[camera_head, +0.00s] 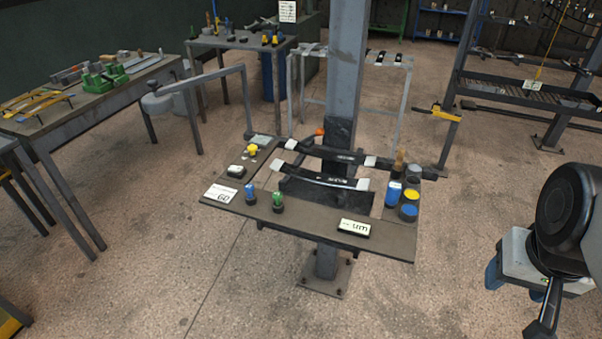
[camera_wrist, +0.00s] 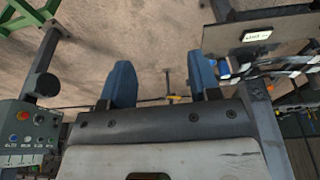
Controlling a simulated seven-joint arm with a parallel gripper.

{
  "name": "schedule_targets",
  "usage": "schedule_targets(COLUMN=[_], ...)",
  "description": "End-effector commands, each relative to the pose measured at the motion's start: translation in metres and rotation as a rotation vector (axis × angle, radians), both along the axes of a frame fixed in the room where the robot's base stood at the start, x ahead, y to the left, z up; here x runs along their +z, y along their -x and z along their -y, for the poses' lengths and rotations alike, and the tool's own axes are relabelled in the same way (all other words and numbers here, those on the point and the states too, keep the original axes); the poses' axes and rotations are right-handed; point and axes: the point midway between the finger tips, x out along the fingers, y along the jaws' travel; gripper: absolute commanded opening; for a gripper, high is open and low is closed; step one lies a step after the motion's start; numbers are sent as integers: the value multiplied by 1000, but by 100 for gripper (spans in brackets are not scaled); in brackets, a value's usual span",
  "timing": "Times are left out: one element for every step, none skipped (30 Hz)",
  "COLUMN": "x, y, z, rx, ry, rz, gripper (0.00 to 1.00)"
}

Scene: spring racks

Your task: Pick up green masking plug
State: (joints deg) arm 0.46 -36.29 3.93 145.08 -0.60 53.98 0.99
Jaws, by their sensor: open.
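The green masking plug (camera_head: 278,202) stands upright near the front edge of the small grey work shelf, to the right of a similar blue plug (camera_head: 250,193). It has a dark lower part. My gripper shows in the wrist view (camera_wrist: 161,86) with two blue fingers spread wide and nothing between them. In the head view it is at the far right, well apart from the shelf and the plug. I cannot make out the green plug in the wrist view.
The shelf (camera_head: 318,229) is fixed to a grey post (camera_head: 348,60). Two dark curved spring leaves (camera_head: 318,178) lie behind the plugs. A white label (camera_head: 354,228) is at the front right, with blue and yellow pots (camera_head: 411,195) behind it. Open floor lies between gripper and shelf.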

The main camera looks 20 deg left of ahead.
Motion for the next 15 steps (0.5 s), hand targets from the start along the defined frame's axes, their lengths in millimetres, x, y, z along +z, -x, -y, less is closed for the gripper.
schedule_targets(x=[0,0,0,0,0,0,0,0,0,0,1,1,2,2,3], y=[0,0,0,0,0,0,0,0,-1,-1,-3,-5,-6,-9,-12], z=[0,0,0,0,0,0,0,0,0,-1,-1,-3,-4,-5,-8], rx=[0,0,0,0,0,0,0,1,3,7,11,21,30,43,63], ry=[0,0,0,0,0,0,0,0,1,1,2,3,4,6,9], rz=[0,0,0,0,0,0,0,0,0,-1,-2,-3,-4,-5,-8], gripper=[59,59,59,59,59,59,59,59,59,59,59,59,59,59,59])
